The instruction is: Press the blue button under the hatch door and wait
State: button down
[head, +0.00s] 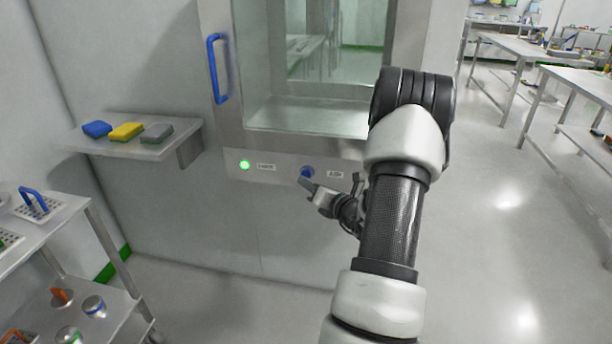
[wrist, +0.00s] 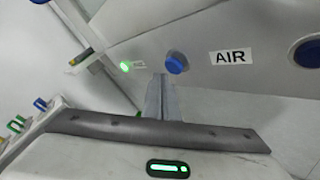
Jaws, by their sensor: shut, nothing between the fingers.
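The hatch door (head: 232,95) is shut, with a glass pane and a blue handle (head: 217,68) at its left. On the panel below it is a round blue button (head: 308,172), left of a label. The button also shows in the wrist view (wrist: 176,63), left of the "AIR" label (wrist: 231,57). My gripper (head: 306,186) is shut and empty, its tips just below the button in the head view. In the wrist view the fingers (wrist: 161,82) end just below and left of the button. I cannot tell whether they touch it.
A green light (head: 244,165) glows left of the button. Another round blue piece (wrist: 308,54) shows at the wrist view's right edge. A wall shelf (head: 105,146) holds blue, yellow and grey blocks.

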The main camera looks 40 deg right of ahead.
jog(key=shift+w+d, duration=0.1)
dwell(0.3)
jog(key=shift+w+d, duration=0.2)
jog(key=shift+d, duration=0.05)
jog(key=shift+w+d, duration=0.3)
jog(key=shift+d, duration=0.05)
dwell(0.7)
jog(key=shift+s+a, duration=0.1)
jog(key=shift+a, duration=0.05)
dwell(0.3)
jog(key=shift+s+a, duration=0.5)
jog(key=shift+a, duration=0.05)
jog(key=shift+s+a, duration=1.6)
jog(key=shift+a, duration=0.3)
